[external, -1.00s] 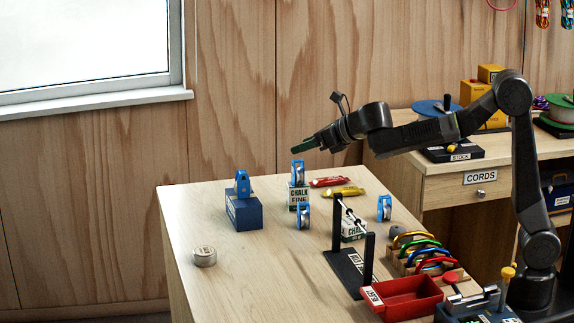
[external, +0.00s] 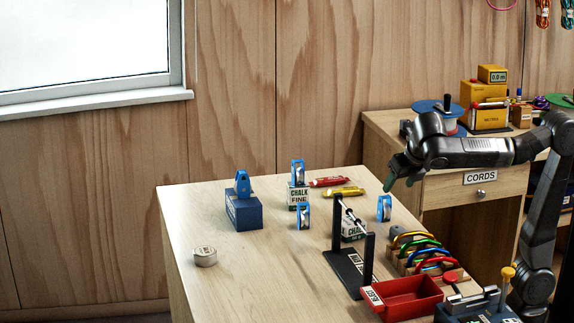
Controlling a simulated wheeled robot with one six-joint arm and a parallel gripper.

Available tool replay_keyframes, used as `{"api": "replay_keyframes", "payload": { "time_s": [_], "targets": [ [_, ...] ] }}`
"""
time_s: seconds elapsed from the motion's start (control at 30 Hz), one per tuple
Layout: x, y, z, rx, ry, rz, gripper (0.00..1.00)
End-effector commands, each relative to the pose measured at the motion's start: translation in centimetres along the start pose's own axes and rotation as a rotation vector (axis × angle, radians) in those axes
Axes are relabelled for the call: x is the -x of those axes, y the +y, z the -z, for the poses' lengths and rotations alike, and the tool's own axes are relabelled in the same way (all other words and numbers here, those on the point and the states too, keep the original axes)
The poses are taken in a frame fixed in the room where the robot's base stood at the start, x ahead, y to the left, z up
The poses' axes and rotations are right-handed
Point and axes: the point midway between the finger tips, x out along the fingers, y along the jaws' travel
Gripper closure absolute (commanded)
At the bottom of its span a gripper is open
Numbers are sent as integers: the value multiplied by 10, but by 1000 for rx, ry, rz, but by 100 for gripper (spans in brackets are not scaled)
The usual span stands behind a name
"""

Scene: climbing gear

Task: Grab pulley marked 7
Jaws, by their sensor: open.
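Several blue pulleys with silver wheels are on the table, and no number is readable on any of them. One pulley (external: 242,184) is on a dark blue box (external: 243,213) at the left. One pulley (external: 298,173) is on the "CHALK FINE" box (external: 299,197). Another pulley (external: 303,216) stands in front of that box, and one more pulley (external: 384,208) stands at the right. My gripper (external: 388,182) is open and empty, pointing down, and appears in the picture just above the right-hand pulley. Its distance from that pulley cannot be told.
A black rack (external: 348,265) with upright posts stands left of the right-hand pulley, with another chalk box behind it. Coloured carabiners (external: 420,250) and a red tray (external: 403,298) are nearer. Red and yellow tubes lie at the back. The front left is clear except for a tin (external: 205,257).

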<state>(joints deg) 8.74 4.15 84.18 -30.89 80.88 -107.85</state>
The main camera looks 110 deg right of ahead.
Motion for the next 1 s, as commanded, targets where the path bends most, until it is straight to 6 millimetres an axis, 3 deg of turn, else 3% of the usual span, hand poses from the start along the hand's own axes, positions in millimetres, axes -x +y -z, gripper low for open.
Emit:
{"api": "replay_keyframes", "payload": {
  "time_s": [0.03,0.2,0.53,0.8,1.0],
  "targets": [
    [-15,-1,2,-2,1,5,43],
    [-46,0,1,0,0,3,43],
    [-68,3,0,0,-1,0,43],
    [-108,8,-1,0,-1,1,43],
    [-112,8,-2,1,-1,-2,43]
  ]
}}
